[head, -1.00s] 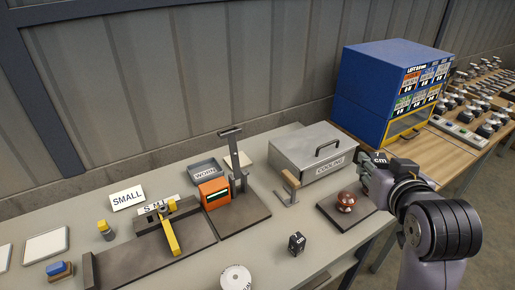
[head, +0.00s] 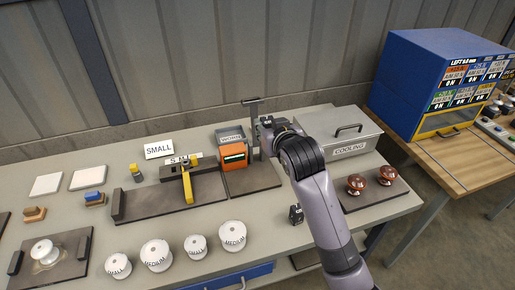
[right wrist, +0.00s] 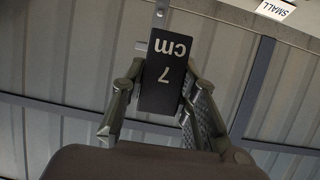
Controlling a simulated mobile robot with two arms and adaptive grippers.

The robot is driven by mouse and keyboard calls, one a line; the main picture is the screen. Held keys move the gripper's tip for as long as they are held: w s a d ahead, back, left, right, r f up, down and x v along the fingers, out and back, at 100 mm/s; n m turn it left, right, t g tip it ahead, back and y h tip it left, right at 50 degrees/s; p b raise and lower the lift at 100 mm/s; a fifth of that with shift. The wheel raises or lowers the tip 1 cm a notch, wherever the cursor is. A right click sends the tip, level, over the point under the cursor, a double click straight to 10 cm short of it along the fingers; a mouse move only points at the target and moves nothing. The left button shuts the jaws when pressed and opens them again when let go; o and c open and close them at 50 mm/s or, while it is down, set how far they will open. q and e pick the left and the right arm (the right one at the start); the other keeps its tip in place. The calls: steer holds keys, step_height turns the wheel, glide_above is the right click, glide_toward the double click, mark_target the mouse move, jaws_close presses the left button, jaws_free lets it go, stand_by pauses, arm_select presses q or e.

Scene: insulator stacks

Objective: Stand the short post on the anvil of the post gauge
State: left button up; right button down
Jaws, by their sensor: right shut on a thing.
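My right gripper (head: 267,124) is shut on a black block post marked "7 cm" (right wrist: 166,75), which also shows dark at the fingertips in the head view. In the right wrist view the post sits between both fingers, its marking upside down. In the head view the gripper is beside the post gauge's upright column (head: 253,125), right of its orange display box (head: 232,155). My arm and gripper hide part of the gauge, so I cannot see the anvil or whether the post touches it. A second black post (head: 296,214) stands on the table. My left gripper is not in view.
A grey box marked COOLING (head: 349,148) stands right of my arm, with two brown insulators (head: 356,184) on a dark plate before it. A yellow-armed fixture (head: 187,182) is left of the gauge. Several white spools (head: 156,254) line the front.

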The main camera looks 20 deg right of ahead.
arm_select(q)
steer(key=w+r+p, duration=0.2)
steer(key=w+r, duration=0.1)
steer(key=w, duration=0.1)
arm_select(e)
steer(key=shift+y, duration=0.4)
steer(key=w+f+b, duration=0.2)
steer(key=f, duration=0.4)
steer(key=w+f+b, duration=0.2)
steer(key=f, duration=0.5)
steer(key=w+d+f+b, duration=0.1)
steer(key=w+f+b, duration=0.1)
steer(key=f, duration=0.5)
steer(key=shift+w+f, duration=0.2)
steer(key=shift+w, duration=0.3)
steer(key=shift+f+b, duration=0.4)
steer(key=shift+b, duration=0.2)
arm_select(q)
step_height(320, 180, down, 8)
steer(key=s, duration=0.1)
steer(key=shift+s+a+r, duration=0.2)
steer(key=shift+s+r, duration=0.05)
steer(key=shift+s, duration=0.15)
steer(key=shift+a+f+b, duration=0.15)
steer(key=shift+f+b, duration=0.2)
arm_select(e)
steer(key=shift+f, duration=0.65)
